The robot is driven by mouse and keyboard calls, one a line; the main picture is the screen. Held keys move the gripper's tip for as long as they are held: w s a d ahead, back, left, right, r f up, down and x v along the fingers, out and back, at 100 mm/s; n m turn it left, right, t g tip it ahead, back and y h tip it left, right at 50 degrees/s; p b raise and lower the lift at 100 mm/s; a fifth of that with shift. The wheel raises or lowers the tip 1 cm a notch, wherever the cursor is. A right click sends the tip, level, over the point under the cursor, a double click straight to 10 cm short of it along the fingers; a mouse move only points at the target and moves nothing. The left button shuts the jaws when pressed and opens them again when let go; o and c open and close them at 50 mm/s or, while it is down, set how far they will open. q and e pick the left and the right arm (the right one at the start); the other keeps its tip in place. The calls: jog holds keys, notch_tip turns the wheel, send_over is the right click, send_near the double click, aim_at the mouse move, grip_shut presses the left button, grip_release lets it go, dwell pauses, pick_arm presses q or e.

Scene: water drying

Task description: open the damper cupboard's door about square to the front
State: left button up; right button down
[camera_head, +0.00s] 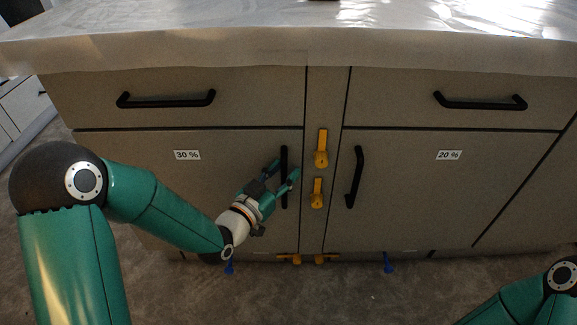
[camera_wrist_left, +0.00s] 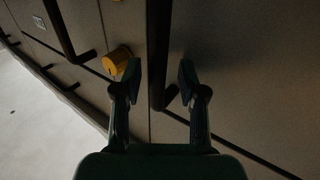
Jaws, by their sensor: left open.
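The left cupboard door (camera_head: 215,205) has a "30 %" label (camera_head: 187,155) and the right door (camera_head: 420,205) has a "20 %" label (camera_head: 449,155); both look shut. The 30 % door has a black upright bar handle (camera_head: 284,155) near its right edge. My left gripper (camera_head: 283,172) is open at this handle. In the left wrist view the handle (camera_wrist_left: 158,50) runs between the two open fingers, with a gap on each side. The 20 % door's handle (camera_head: 355,178) stands free. My right gripper is out of view.
Yellow latches (camera_head: 321,150) (camera_head: 317,194) sit on the strip between the doors, close to my left gripper. Drawers with black handles (camera_head: 166,100) (camera_head: 480,102) lie above, under a pale worktop (camera_head: 250,48). The floor (camera_head: 330,290) in front is clear.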

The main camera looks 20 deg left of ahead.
pick_arm(q)
jog(key=shift+d, duration=0.15)
grip_shut()
